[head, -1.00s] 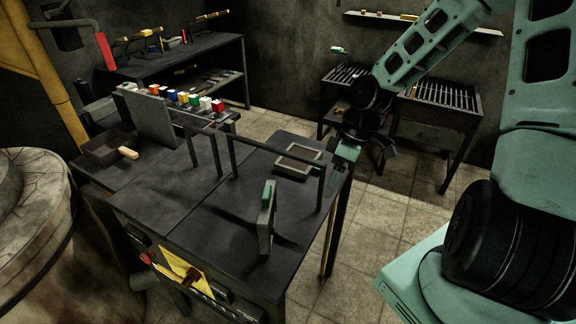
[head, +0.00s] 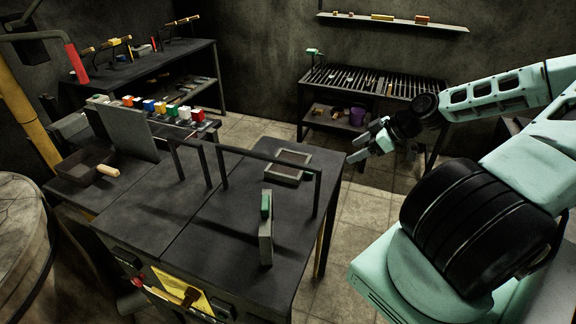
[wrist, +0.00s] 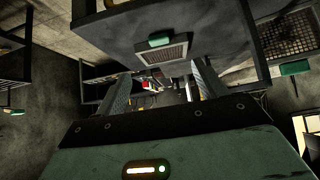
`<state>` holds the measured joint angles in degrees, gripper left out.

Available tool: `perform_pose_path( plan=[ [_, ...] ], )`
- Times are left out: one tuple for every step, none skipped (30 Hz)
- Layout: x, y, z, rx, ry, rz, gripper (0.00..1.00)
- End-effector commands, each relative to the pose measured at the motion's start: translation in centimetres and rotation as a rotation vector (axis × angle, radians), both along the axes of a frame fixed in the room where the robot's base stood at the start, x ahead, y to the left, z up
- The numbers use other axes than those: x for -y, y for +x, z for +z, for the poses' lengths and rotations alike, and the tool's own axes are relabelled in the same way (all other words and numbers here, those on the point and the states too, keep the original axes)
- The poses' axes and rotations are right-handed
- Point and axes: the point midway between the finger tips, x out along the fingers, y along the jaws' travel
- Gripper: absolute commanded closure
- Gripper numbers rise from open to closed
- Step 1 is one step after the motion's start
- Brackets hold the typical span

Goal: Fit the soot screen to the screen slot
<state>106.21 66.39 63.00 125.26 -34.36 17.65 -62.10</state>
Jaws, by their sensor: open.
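An upright thin grey panel with a green block (head: 266,230) stands on the front right of the dark table (head: 215,235); it looks like the soot screen. A flat framed mesh panel (head: 288,166) lies behind it, under a dark rail. My gripper (head: 356,157) is open and empty, beyond the table's right edge, apart from both panels and pointing left. In the wrist view, the open fingers (wrist: 163,88) point towards a mesh panel with a green block (wrist: 165,47); I cannot tell which panel this is. I cannot make out the screen slot for certain.
A dark rail on posts (head: 260,154) crosses the table. A grey plate (head: 126,133), a pan (head: 83,166) and several coloured blocks (head: 160,108) are at left. A grill bench (head: 375,83) stands behind my arm. Tiled floor (head: 365,215) is free right of the table.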

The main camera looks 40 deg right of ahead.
Motion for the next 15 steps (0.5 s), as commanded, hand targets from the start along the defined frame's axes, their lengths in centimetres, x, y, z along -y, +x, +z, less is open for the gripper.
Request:
perform_pose_path(
  plan=[
    [-0.5,0.6,-0.4,-0.001,0.002,0.006,0.29],
    [-0.7,0.9,-0.8,-0.003,0.003,0.006,0.29],
    [-1.0,1.4,-1.3,-0.003,0.003,0.008,0.29],
    [-1.2,1.8,-1.7,-0.003,0.003,0.006,0.29],
    [-1.4,2.1,-2.1,-0.003,0.003,0.007,0.29],
    [-1.8,2.6,-2.8,-0.004,0.003,0.007,0.29],
    [-2.0,3.0,-3.1,-0.004,0.003,0.008,0.29],
    [-2.2,3.4,-3.6,-0.004,0.003,0.007,0.29],
    [-2.5,3.9,-4.1,-0.004,0.003,0.007,0.29],
    [-2.7,4.2,-4.6,-0.004,0.003,0.007,0.29],
    [-2.9,4.6,-4.9,-0.005,0.004,0.007,0.29],
    [-3.2,5.1,-5.5,-0.004,0.003,0.006,0.29],
    [-3.4,5.4,-5.9,-0.004,0.003,0.006,0.29],
    [-3.6,5.7,-6.3,-0.004,0.003,0.006,0.29],
    [-3.8,6.0,-6.7,-0.004,0.003,0.005,0.29]
  ],
)
